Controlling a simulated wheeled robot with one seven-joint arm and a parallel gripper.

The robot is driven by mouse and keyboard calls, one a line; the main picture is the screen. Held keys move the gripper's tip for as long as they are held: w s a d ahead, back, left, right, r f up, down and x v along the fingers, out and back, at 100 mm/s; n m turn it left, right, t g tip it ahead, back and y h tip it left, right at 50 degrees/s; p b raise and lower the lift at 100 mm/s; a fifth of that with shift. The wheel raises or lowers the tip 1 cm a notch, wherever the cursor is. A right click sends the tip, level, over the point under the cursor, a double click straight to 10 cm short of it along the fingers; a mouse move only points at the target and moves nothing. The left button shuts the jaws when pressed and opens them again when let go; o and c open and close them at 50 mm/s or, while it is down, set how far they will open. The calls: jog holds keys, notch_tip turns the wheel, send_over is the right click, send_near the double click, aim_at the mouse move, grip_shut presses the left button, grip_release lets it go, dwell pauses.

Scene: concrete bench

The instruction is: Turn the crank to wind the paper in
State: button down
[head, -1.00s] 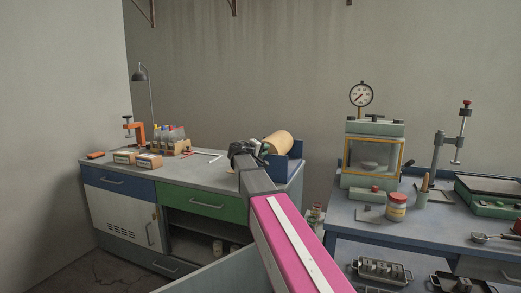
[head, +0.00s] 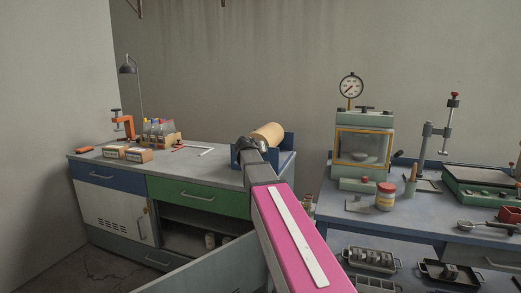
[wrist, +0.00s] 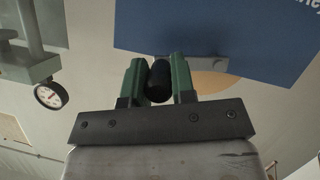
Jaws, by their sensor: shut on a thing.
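The paper roll (head: 267,134) is a tan cylinder in a blue winder frame (head: 289,147) at the right end of the left bench. My gripper (head: 248,146) is in front of the winder, and the head view is too small to show its fingers clearly. In the wrist view my gripper (wrist: 159,66) has its green fingers on both sides of a dark cylindrical crank knob (wrist: 159,83), shut on it. The blue side plate (wrist: 215,35) is beyond the fingers, with part of the tan roll (wrist: 215,83) below it.
The left bench (head: 222,166) also holds an orange clamp (head: 126,127), small boxes (head: 138,155) and a bottle rack (head: 160,134). The right bench (head: 336,209) carries a glass-fronted chamber (head: 363,147) and a jar (head: 385,197). An open door panel (head: 215,272) is below my arm.

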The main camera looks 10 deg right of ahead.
jog(key=shift+s+f+m+y, duration=0.1)
jog(key=shift+f+m+y, duration=0.2)
jog(key=shift+f+m, duration=0.2)
dwell(0.3)
jog(key=c, duration=1)
grip_release()
jog(key=shift+o, duration=0.2)
jog(key=v, duration=1)
jog(key=shift+s, duration=0.4)
jog(key=shift+a, duration=0.1)
